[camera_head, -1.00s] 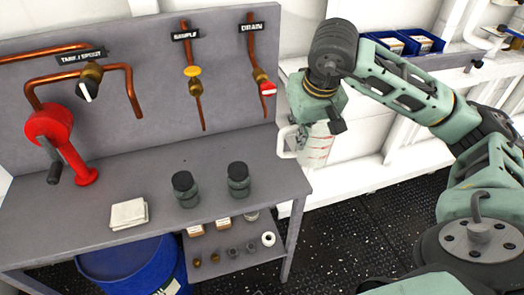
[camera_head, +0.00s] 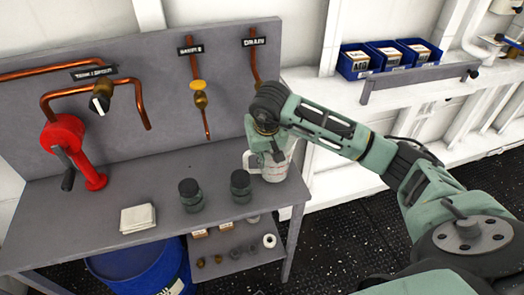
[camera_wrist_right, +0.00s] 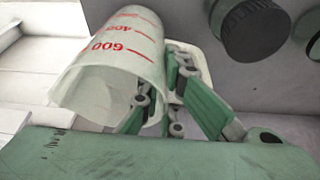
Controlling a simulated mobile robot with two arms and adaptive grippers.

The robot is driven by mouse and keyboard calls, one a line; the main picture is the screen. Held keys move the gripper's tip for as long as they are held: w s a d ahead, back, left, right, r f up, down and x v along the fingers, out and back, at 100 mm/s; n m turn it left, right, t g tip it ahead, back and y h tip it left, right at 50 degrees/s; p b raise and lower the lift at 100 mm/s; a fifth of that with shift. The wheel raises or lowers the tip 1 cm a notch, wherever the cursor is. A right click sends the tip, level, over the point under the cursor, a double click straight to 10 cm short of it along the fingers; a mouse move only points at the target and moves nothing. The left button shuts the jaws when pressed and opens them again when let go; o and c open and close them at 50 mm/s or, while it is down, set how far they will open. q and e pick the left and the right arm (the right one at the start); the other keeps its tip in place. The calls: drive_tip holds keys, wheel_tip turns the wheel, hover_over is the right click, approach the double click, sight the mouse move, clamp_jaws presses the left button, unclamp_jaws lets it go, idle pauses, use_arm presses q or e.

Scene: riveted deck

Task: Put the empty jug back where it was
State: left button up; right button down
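The white translucent jug (camera_head: 274,168) with red volume marks is at the right end of the grey bench (camera_head: 150,245), beside the two dark-lidded jars. My right gripper (camera_head: 277,152) comes down on it from above. In the right wrist view the jug (camera_wrist_right: 112,62) has its open mouth toward the camera and no liquid shows inside. The right gripper's fingers (camera_wrist_right: 178,92) are closed around the jug's handle. Whether the jug's base touches the bench is not clear. My left gripper is not in view.
Two dark jars (camera_head: 190,197) (camera_head: 240,188) and a folded white cloth (camera_head: 138,218) stand on the bench left of the jug. The drain pipe (camera_head: 255,62) is behind my arm. Blue bins (camera_head: 360,66) sit on the ledge at the right.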

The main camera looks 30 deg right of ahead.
drive_tip(key=shift+w+f, duration=0.1)
drive_tip(key=shift+f, duration=0.15)
drive_tip(key=shift+f, duration=0.2)
drive_tip(key=c, duration=1.9)
unclamp_jaws()
drive_tip(key=shift+r, duration=0.1)
drive_tip(key=shift+c, duration=0.2)
